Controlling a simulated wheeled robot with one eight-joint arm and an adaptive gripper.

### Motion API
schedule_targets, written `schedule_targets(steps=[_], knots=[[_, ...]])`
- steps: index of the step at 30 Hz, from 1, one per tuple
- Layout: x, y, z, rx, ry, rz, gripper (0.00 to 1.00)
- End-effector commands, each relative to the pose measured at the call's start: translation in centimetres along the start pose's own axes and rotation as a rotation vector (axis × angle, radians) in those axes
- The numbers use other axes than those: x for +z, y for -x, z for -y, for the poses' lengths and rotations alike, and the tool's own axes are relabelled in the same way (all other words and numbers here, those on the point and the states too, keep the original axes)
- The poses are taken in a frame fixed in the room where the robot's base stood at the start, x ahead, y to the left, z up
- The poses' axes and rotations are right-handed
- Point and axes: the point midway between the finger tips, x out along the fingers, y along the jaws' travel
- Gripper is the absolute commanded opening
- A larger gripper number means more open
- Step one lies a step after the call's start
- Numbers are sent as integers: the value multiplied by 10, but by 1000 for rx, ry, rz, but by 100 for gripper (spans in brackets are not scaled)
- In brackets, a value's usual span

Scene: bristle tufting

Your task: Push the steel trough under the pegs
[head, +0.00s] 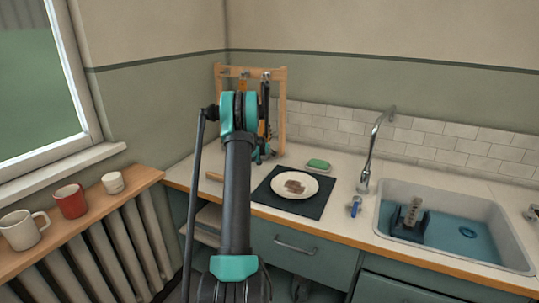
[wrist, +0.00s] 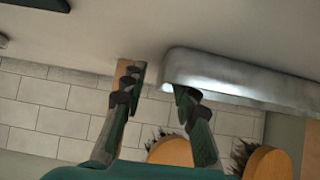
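The steel trough (wrist: 245,82) is a long, shiny, round-ended shape at the upper right of the wrist view, on the pale counter. My gripper (wrist: 157,92) has its two dark fingers spread with nothing held between them. The right fingertip overlaps the trough's near end in the picture; I cannot tell whether they touch. The left fingertip is in front of a wooden post (wrist: 122,72). In the head view a wooden rack (head: 283,105) stands at the back wall, mostly behind my arm.
Two round wooden pieces with dark bristles (wrist: 172,152) show low in the wrist view. On the counter are a plate (head: 312,187) on a dark mat (head: 268,199), a green soap (head: 318,163), and a sink (head: 515,252) with a tap (head: 372,150). Mugs (head: 70,201) stand on the left sill.

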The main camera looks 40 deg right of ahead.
Motion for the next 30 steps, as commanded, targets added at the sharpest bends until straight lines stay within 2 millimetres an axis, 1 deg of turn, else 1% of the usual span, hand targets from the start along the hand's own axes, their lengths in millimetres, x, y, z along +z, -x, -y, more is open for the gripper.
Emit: schedule_targets(steps=[5, 8, 11, 18, 21, 24, 27, 30], knots=[[0, 3, 0, 0, 0, 0, 29], [0, 12, 0, -1, 0, 0, 29], [0, 28, 1, -1, 1, 0, 29], [0, 74, 0, 0, 1, 1, 29], [0, 91, 0, -1, 2, 0, 29], [0, 104, 0, -1, 0, 0, 29], [0, 113, 0, -1, -1, 0, 29], [0, 118, 0, 0, 0, 0, 29]])
